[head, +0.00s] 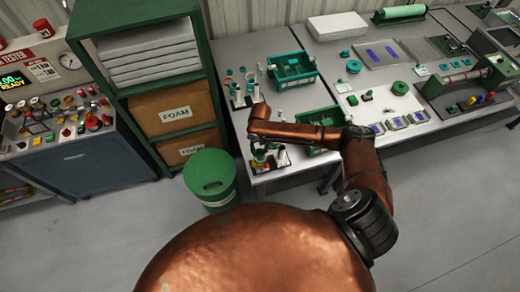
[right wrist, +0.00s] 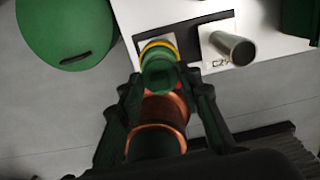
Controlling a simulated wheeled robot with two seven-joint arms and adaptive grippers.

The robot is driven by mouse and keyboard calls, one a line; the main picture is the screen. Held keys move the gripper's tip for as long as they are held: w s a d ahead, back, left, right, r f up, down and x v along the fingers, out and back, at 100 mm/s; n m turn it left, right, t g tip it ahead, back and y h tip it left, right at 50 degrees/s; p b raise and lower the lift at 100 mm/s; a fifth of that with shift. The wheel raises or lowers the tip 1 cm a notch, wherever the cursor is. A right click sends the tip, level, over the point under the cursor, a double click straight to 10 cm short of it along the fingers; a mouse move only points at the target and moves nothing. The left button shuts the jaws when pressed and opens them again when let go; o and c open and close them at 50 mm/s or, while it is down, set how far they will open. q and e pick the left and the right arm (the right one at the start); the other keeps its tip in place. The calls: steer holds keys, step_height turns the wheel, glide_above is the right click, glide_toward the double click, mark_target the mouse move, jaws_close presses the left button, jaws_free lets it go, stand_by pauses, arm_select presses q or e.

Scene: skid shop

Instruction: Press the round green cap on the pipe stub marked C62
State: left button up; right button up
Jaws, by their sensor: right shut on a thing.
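My right gripper (head: 261,156) is low over the near left part of the bench in the head view. In the right wrist view its fingers (right wrist: 162,80) are shut on a round green cap (right wrist: 159,76). A yellow band and more green show just beyond the cap, over a dark-edged white plate. I cannot tell whether the cap touches a stub there. A grey pipe stub (right wrist: 234,48) to the right stands on a white plate marked C27. No C62 mark is readable. My left gripper is not in view.
A green bin (head: 210,178) stands on the floor left of the bench. A teal crate (head: 292,70) and a green crate (head: 318,116) are on the bench. More small stubs (head: 237,96) stand at its far left. My right arm hides part of the bench.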

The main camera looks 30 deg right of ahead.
steer(key=shift+f, duration=0.4)
stand_by(0.6)
steer(key=o, duration=0.8)
steer(key=o, duration=0.4)
steer(key=shift+p, duration=0.3)
steer(key=shift+r+p, duration=3.8)
steer(key=shift+r, duration=0.25)
steer(key=shift+f, duration=0.1)
steer(key=shift+c, duration=0.5)
